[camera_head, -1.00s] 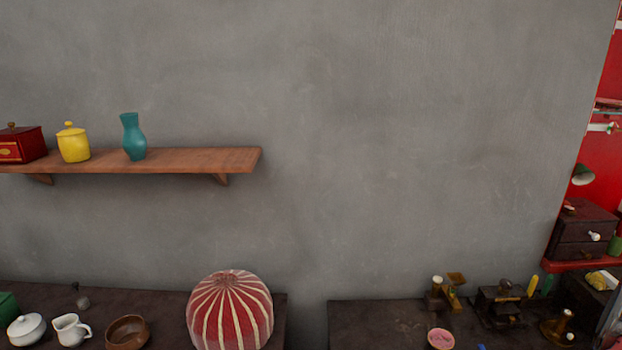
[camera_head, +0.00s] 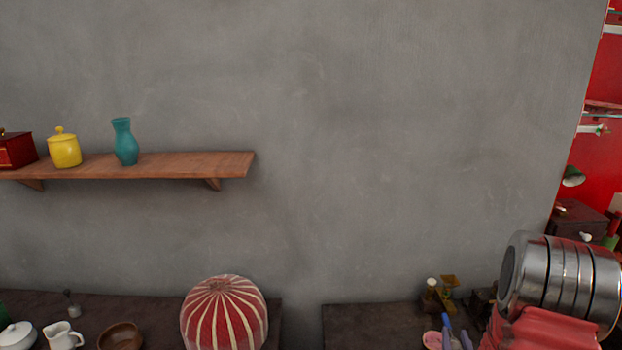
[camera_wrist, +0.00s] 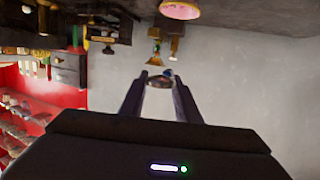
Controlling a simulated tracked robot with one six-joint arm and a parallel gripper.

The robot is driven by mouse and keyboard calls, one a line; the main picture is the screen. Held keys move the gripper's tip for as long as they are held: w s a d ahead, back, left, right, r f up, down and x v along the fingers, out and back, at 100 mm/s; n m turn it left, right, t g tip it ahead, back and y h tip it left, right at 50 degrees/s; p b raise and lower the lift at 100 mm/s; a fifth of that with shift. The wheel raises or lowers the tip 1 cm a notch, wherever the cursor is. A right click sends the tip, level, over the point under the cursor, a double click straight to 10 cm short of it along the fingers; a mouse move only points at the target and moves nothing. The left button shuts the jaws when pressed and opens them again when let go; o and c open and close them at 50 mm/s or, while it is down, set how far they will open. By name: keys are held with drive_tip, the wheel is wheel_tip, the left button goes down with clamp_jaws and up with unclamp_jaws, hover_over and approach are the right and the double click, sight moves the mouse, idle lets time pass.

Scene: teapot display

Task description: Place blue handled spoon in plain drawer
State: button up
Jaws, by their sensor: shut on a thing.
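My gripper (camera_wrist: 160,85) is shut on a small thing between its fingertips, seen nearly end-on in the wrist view. A spot of blue shows on it, which fits the blue handled spoon (camera_wrist: 168,73), but its full shape is hidden. In the head view my gripper (camera_head: 456,328) is low at the right, near a pink bowl (camera_head: 432,341). A dark drawer unit with pale knobs (camera_head: 577,222) stands at the far right, partly hidden by my arm. It also shows upside down in the wrist view (camera_wrist: 68,70). I cannot tell which drawer is plain.
The dark right counter (camera_head: 370,318) holds brass and dark items (camera_head: 437,292). A striped red pouf-like object (camera_head: 224,312) and white crockery (camera_head: 62,336) stand on the left counter. A wooden shelf (camera_head: 200,164) holds a teal vase and yellow jar. The grey wall between is bare.

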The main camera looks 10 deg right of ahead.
drive_tip(key=w+a+r+n+y, duration=0.1)
drive_tip(key=w+a+r+y, duration=0.1)
drive_tip(key=a, duration=0.8)
drive_tip(key=w+a+r+n+t+y, duration=0.1)
drive_tip(key=w+a+r, duration=0.3)
drive_tip(key=a, duration=0.6)
drive_tip(key=w+a+r+n+y, duration=0.3)
drive_tip(key=a+r, duration=0.2)
drive_tip(key=a, duration=0.5)
drive_tip(key=shift+w+a+r+t+y, duration=0.15)
drive_tip(key=shift+w+r+t+y, duration=0.15)
drive_tip(key=shift+w+r, duration=0.05)
